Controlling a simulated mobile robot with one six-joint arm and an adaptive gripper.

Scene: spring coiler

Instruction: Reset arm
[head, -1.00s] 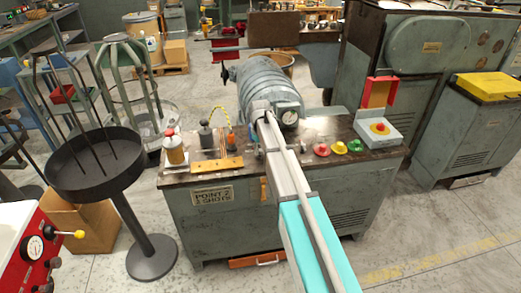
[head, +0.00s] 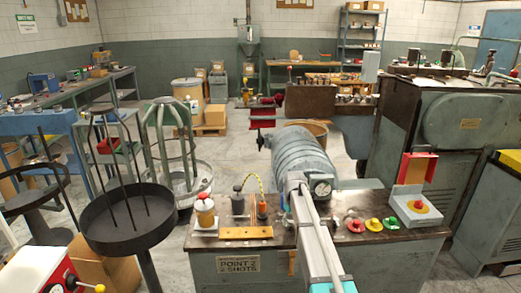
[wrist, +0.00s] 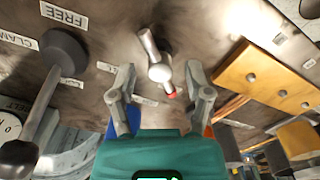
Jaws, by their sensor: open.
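My gripper (wrist: 160,82) is open in the wrist view, its two grey fingers apart with nothing held. A short silver lever (wrist: 153,55) with a red tip shows between and beyond the fingers, on a brown worn top; I cannot tell whether anything touches it. In the head view my arm reaches over the machine bench (head: 222,272) toward the grey ribbed motor housing (head: 298,155). The gripper's fingers are hidden there by the arm.
In the wrist view a dark knobbed handle (wrist: 42,100) stands left, near FREE and CLAMP labels, and an orange plate (wrist: 265,78) lies right. In the head view, buttons (head: 373,224), a red-lidded box (head: 415,205) and a bottle (head: 205,211) stand on the bench.

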